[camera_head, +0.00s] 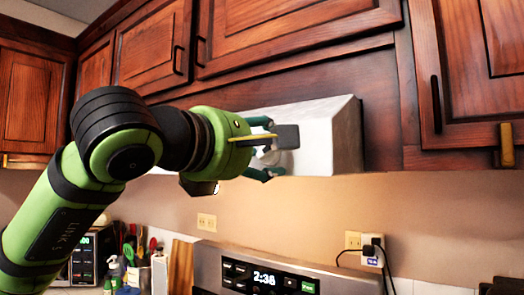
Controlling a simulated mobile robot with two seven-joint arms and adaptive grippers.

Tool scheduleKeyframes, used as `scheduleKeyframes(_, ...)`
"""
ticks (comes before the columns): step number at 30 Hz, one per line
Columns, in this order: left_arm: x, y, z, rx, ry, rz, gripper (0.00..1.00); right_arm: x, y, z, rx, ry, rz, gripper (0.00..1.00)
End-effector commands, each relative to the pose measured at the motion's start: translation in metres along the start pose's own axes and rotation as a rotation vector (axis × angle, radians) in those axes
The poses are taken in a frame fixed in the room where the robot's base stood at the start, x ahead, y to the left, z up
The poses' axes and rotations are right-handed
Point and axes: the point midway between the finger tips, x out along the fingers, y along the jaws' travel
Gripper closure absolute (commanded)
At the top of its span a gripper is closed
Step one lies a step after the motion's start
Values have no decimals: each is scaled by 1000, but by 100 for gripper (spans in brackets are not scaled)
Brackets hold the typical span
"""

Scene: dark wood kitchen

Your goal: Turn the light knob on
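The pale range hood (325,130) is under the upper cabinets, right of the middle. My green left arm comes in from the left, and its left gripper (272,149) is at the left part of the hood's front. Its two teal fingers are spread apart, one above the other. A small dark grey block (287,136) shows at the fingers; I cannot tell whether it is the light knob or a gripper part. The gripper covers much of this spot, so contact and the knob's setting cannot be told. My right gripper is not in view.
Dark wood cabinets (275,35) hang above and beside the hood. Below is the stove's control panel (264,281) with a lit clock. A utensil holder (160,272) stands at the lower left. A wall outlet with plugs (369,250) is at the right.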

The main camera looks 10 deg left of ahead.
Motion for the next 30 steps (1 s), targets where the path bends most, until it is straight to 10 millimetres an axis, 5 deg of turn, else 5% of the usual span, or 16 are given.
scheduleKeyframes(8, -7, 0, -1, -1, 2, 0, 43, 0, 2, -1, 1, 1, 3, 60)
scheduleKeyframes(21, -92, 0, 1, 1, 0, 3, 43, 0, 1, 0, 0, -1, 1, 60)
scheduleKeyframes(30, -120, -1, 1, 1, 0, -1, 43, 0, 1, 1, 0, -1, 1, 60)
